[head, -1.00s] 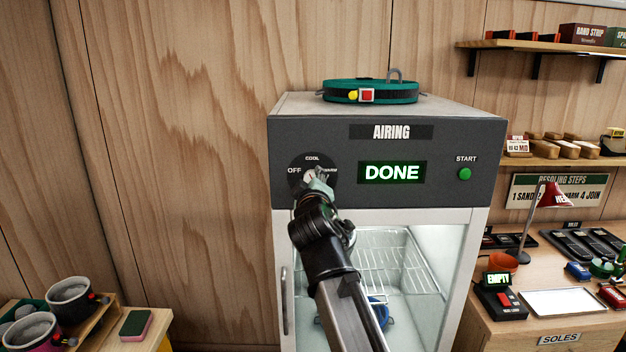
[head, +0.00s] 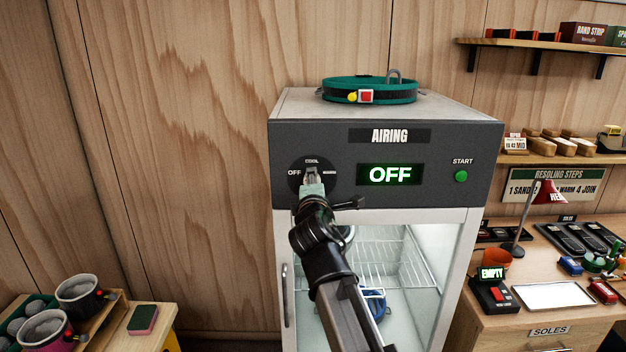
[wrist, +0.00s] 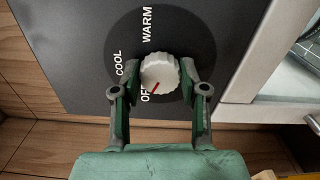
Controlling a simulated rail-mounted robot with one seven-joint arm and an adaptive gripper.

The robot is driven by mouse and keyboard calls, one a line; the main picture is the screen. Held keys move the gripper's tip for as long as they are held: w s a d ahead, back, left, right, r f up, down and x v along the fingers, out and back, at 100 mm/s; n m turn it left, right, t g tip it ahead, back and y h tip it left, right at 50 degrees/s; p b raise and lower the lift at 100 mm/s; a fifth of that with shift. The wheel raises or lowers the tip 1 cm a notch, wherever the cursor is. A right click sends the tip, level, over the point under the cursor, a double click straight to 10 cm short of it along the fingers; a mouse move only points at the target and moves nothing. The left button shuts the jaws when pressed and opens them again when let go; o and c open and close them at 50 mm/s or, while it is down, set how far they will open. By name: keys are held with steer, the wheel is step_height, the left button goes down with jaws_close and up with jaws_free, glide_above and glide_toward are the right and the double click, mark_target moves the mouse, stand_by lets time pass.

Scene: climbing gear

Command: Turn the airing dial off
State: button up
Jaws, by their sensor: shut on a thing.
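The airing dial is a white ribbed knob (wrist: 160,72) with a red pointer mark, set on a dark round plate marked OFF, COOL and WARM. In the wrist view its red mark points toward OFF. My gripper (head: 312,177) is at the dial on the airing cabinet's dark front panel (head: 340,145). In the wrist view its two green-padded fingers are shut on the knob, one on each side. In the head view my gripper hides most of the knob. The cabinet's display (head: 390,174) reads OFF in lit letters.
A green START button (head: 461,176) is right of the display. A teal strap (head: 368,91) lies on top of the cabinet. The glass door below shows wire racks (head: 395,262) and a blue item (head: 374,302). A workbench stands at the right, a low table with cups at the left.

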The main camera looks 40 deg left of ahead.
steer(key=shift+r+n, duration=0.1)
steer(key=shift+n, duration=0.2)
steer(key=o, duration=1.1)
steer(key=shift+o, duration=0.2)
steer(key=v, duration=1.2)
